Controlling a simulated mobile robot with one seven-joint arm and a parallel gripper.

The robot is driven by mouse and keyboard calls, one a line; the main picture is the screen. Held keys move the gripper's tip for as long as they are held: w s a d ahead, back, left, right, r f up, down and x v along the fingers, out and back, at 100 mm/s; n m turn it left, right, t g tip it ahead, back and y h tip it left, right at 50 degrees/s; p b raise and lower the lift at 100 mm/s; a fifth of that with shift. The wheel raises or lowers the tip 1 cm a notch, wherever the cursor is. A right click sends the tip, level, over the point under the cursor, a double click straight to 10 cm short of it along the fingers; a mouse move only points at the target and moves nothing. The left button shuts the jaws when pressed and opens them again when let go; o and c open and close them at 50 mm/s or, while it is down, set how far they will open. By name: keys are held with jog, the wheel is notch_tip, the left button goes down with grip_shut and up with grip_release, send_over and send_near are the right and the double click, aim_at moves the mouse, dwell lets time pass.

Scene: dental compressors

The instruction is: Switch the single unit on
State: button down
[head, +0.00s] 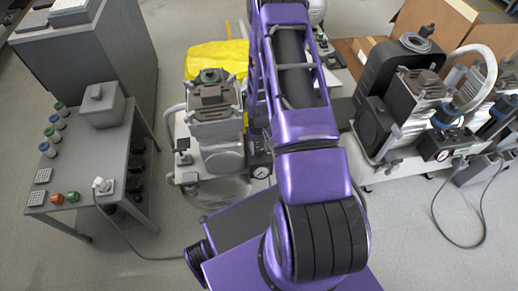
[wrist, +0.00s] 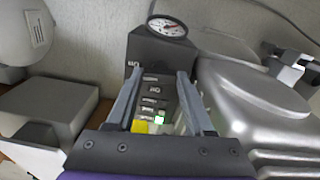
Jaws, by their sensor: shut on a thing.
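In the wrist view, my gripper (wrist: 159,74) has its two fingers along either side of a black switch box (wrist: 153,50) with several small labels. The jaws are shut on this box. A round white gauge (wrist: 167,27) with a red mark sits on top of it. A small yellow patch (wrist: 140,127) and a small green-white patch (wrist: 159,120) show low between the fingers; the switch's position is unclear. In the head view, the single unit (head: 214,115) stands left of my purple arm, with a gauge (head: 261,172) at its lower right. My arm hides the gripper there.
A grey table (head: 120,140) with jars, buttons and a plug stands at the left. A larger compressor group (head: 405,110) and cardboard boxes (head: 440,25) are at the right. A silver tank (wrist: 255,95) lies close right of the fingers. A cable (head: 140,250) runs over the floor.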

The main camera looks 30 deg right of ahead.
aim_at(259, 150)
jog(key=shift+m, duration=0.6)
jog(key=shift+c, duration=1.4)
grip_release()
notch_tip(259, 150, up, 17)
jog(key=p, duration=0.3)
jog(key=shift+r, duration=0.2)
